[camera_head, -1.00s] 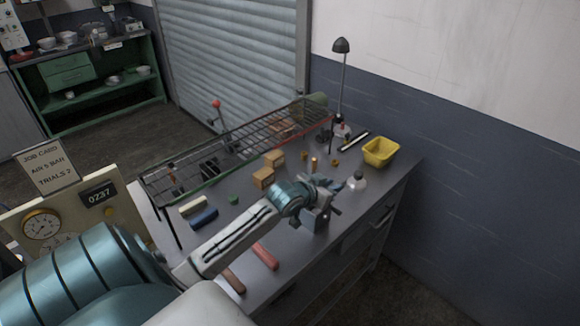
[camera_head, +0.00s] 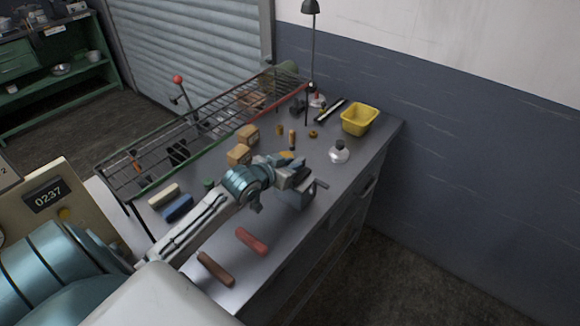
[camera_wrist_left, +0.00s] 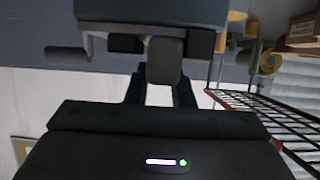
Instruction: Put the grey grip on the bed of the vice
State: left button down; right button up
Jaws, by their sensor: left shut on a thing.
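My left gripper (camera_head: 284,172) is over the vice (camera_head: 301,196) near the bench's front edge. In the left wrist view it is shut on the grey grip (camera_wrist_left: 165,62), a dark grey block seen end-on. The blue-grey vice body (camera_wrist_left: 150,12) fills the top of that view, with its handle (camera_wrist_left: 68,54) at the left. The grip is close to the vice, but I cannot tell whether it touches the bed. In the head view the gripper and arm largely hide the grip and the bed. My right gripper is not in view.
Red (camera_head: 251,241), brown (camera_head: 215,268), blue (camera_head: 177,208) and cream (camera_head: 163,195) grips lie on the bench. A wire rack (camera_head: 205,125) runs along the back. Wooden blocks (camera_head: 239,155), a flask (camera_head: 339,153) and a yellow bin (camera_head: 359,119) stand beyond the vice.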

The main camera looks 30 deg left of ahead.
pick_arm(q)
jog(key=shift+s, duration=0.15)
jog(key=shift+s+d, duration=0.1)
jog(key=c, duration=1.6)
grip_release()
jog(key=o, duration=0.3)
jog(key=shift+o, duration=0.2)
jog(key=shift+f, duration=0.1)
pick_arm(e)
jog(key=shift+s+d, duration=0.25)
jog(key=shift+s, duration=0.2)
